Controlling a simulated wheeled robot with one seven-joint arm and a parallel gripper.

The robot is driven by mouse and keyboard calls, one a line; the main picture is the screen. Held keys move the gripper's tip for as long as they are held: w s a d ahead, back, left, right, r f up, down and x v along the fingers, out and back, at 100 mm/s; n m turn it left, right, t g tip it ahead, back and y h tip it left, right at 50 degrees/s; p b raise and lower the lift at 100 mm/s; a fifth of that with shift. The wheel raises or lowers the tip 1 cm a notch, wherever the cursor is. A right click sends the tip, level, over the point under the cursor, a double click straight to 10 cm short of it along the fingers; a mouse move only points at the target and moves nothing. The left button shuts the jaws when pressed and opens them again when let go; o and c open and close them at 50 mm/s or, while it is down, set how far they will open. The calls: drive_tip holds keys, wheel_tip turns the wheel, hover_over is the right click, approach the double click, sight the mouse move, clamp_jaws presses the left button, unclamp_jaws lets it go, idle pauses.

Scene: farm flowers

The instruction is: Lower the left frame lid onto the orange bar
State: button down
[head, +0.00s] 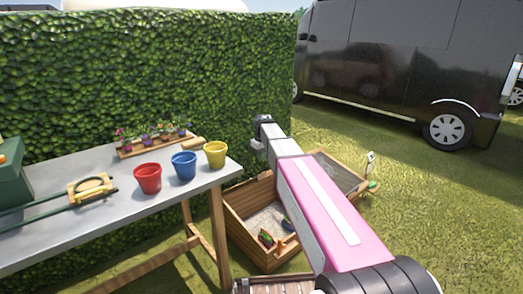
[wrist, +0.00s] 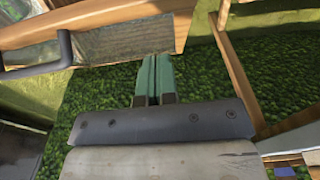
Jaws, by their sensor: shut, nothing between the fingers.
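The wooden cold frame (head: 252,246) stands on the grass beside the table. Its left bay is open, showing pale soil (head: 262,222) and small plants. A small orange piece (head: 281,246), possibly the orange bar, shows near the front wall. A wood-edged grey pane (head: 340,172) shows on the right; my arm hides much between. In the wrist view, a wooden rail (wrist: 90,20) with a dark handle (wrist: 66,48) crosses the upper left; I cannot tell which lid it belongs to. My gripper (wrist: 154,62) is shut and empty, its green tips close to a grey panel below the rail, contact unclear.
The grey table (head: 110,190) on the left holds red (head: 148,178), blue (head: 184,166) and yellow (head: 215,154) pots and a flower tray (head: 155,145). A hedge (head: 130,70) stands behind, a dark van (head: 400,60) at the back right. Open grass (head: 440,200) lies right.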

wheel_tip(320, 180, down, 3)
drive_tip(key=shift+f, duration=0.1)
drive_tip(key=shift+s+d+f, duration=0.45)
drive_tip(key=shift+s+f, duration=0.25)
drive_tip(key=shift+f, duration=0.05)
drive_tip(key=shift+s+d+f, duration=0.25)
drive_tip(key=shift+f, duration=0.25)
drive_tip(key=shift+s+f, duration=0.1)
drive_tip(key=shift+s+d+f, duration=0.3)
drive_tip(key=shift+s+f, duration=0.05)
drive_tip(key=shift+s, duration=0.05)
drive_tip(key=s+d+f+t+y, duration=0.1)
drive_tip(key=s+d+f, duration=0.1)
drive_tip(key=f, duration=0.9)
drive_tip(key=s+d+f+t+y, duration=0.1)
drive_tip(key=s+d+f, duration=0.2)
drive_tip(key=f, duration=0.8)
drive_tip(key=s+d+f+t, duration=0.1)
drive_tip(key=s+d+f, duration=0.2)
drive_tip(key=s+f, duration=0.3)
wheel_tip(320, 180, down, 5)
drive_tip(key=shift+s+d+r+t+y, duration=0.1)
drive_tip(key=shift+s+d+t+y, duration=0.15)
drive_tip(key=shift+t+y, duration=0.15)
